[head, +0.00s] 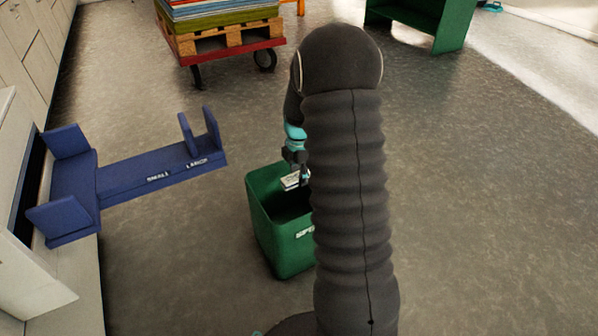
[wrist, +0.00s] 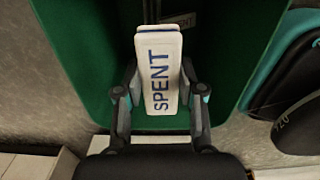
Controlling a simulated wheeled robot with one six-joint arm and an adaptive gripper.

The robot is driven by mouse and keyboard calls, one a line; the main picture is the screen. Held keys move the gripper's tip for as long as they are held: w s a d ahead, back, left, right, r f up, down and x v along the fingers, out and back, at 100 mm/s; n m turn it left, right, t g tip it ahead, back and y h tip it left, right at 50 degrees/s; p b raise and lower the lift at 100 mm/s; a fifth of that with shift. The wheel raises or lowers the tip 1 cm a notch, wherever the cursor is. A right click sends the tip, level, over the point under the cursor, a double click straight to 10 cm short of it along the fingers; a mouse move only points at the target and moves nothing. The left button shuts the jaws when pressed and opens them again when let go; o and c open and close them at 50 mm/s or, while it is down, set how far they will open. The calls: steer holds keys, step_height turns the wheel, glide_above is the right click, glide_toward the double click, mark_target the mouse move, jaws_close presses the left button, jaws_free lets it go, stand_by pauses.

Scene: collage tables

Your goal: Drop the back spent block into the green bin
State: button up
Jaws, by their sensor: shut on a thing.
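A white block marked SPENT (wrist: 158,72) is held between the fingers of my gripper (wrist: 160,95) in the wrist view. In the head view the block (head: 291,181) shows at the mouth of the green bin (head: 268,235), with my gripper (head: 300,165) just above it. The bin stands on the floor, partly hidden behind my arm. In the wrist view the bin's green wall (wrist: 80,60) surrounds the block on several sides. A dark item with partly hidden lettering (wrist: 182,18) lies below the block inside the bin.
A blue bracket-like holder marked SMALL and LARGE (head: 130,182) juts from the left cabinet. A red cart with a wooden pallet (head: 230,40) stands at the back. A green stand (head: 450,30) is at the back right. The floor on the right is clear.

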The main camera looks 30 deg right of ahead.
mark_target(298, 175)
steer(key=shift+f, duration=0.45)
steer(key=o, duration=1)
steer(key=shift+r, duration=0.1)
step_height(298, 175, up, 12)
steer(key=shift+f, duration=0.1)
